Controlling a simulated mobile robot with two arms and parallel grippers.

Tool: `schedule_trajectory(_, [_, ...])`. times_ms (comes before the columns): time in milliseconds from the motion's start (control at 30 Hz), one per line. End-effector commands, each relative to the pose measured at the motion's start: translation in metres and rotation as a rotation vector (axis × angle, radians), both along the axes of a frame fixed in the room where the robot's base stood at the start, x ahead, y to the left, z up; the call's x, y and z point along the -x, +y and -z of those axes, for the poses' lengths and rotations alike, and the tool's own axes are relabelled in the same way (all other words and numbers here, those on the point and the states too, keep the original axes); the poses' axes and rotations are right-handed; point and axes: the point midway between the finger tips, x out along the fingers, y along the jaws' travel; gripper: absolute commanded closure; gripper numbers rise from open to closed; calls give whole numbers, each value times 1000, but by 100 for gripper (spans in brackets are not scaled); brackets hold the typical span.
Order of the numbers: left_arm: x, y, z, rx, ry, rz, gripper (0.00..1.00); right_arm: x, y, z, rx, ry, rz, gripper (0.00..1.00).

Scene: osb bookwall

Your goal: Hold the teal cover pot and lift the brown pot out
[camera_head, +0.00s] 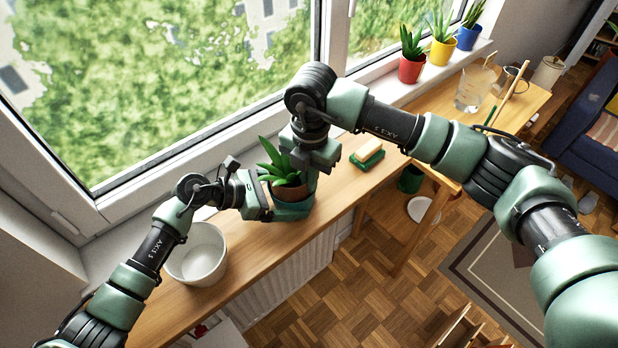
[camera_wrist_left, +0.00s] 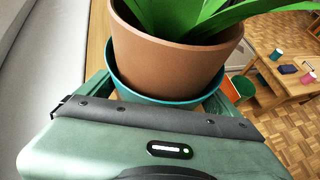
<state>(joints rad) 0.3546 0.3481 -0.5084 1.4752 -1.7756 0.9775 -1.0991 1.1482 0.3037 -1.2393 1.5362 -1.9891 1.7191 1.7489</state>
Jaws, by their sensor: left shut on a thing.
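The brown pot (camera_head: 291,190) holds a green spiky plant (camera_head: 277,160) and sits in the teal cover pot (camera_head: 294,211) on the wooden counter. In the left wrist view much of the brown pot's wall (camera_wrist_left: 175,62) shows above the teal rim (camera_wrist_left: 160,98); its base is hidden inside. My left gripper (camera_head: 272,206) is shut on the teal cover pot, its fingers on either side. My right gripper (camera_head: 312,165) points down close beside the plant and brown pot, on their right. Its fingertips are mostly hidden, so I cannot tell their opening or contact.
A white bowl-like pot (camera_head: 197,254) stands left of the teal pot. Three potted plants, one in a red pot (camera_head: 411,69), stand on the sill. A glass jug (camera_head: 474,88) stands further right. The window is close behind.

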Motion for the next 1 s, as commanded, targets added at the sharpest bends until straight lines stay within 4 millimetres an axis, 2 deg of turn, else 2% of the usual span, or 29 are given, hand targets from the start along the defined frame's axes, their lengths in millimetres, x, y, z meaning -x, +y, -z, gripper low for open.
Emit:
schedule_trajectory(467, [0,0,0,-1,1,0,29,-1,0,-2,-1,-2,0,100])
schedule_trajectory(1000, [0,0,0,-1,1,0,29,-1,0,-29,0,-3,0,100])
